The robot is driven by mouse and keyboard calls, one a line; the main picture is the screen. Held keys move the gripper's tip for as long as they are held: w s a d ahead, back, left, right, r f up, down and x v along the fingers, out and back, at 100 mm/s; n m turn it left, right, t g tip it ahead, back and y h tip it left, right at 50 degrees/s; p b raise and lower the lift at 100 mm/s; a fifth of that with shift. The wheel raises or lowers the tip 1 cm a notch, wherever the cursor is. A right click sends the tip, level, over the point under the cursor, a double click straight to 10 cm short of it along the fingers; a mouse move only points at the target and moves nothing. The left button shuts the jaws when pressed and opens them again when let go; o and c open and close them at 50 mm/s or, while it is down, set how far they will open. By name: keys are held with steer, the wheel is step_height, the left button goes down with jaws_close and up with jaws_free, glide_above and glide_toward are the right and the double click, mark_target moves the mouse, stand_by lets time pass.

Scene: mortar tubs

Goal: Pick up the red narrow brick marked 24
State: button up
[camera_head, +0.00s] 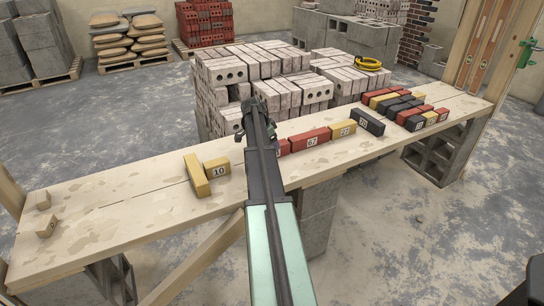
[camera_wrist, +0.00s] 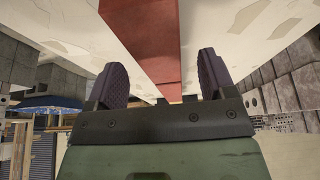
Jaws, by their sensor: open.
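In the wrist view a red brick (camera_wrist: 152,28) runs lengthwise between the two dark fingers of my gripper (camera_wrist: 161,64). The fingers are open, one on each side, with a gap between each finger and the brick. No number shows on this brick. In the head view my arm crosses the workbench, and a red brick (camera_head: 284,147) shows only in part beside it, its marking hidden. A red brick marked 67 (camera_head: 312,138) lies just to its right. I cannot read the number 24 on any brick.
The wooden workbench (camera_head: 95,205) also holds yellow bricks at left, one marked 10 (camera_head: 216,169), a yellow brick marked 27 (camera_head: 343,130) and a black brick (camera_head: 368,122). A cluster of mixed bricks (camera_head: 408,108) lies at right. Stacked pale bricks (camera_head: 225,72) stand behind.

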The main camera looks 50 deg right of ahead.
mark_target(284, 150)
steer(key=b+x, duration=0.3)
steer(key=x, duration=0.1)
steer(key=shift+d+f, duration=0.1)
steer(key=shift+f, duration=0.3)
steer(key=shift+r, duration=0.25)
steer(key=c, duration=1.4)
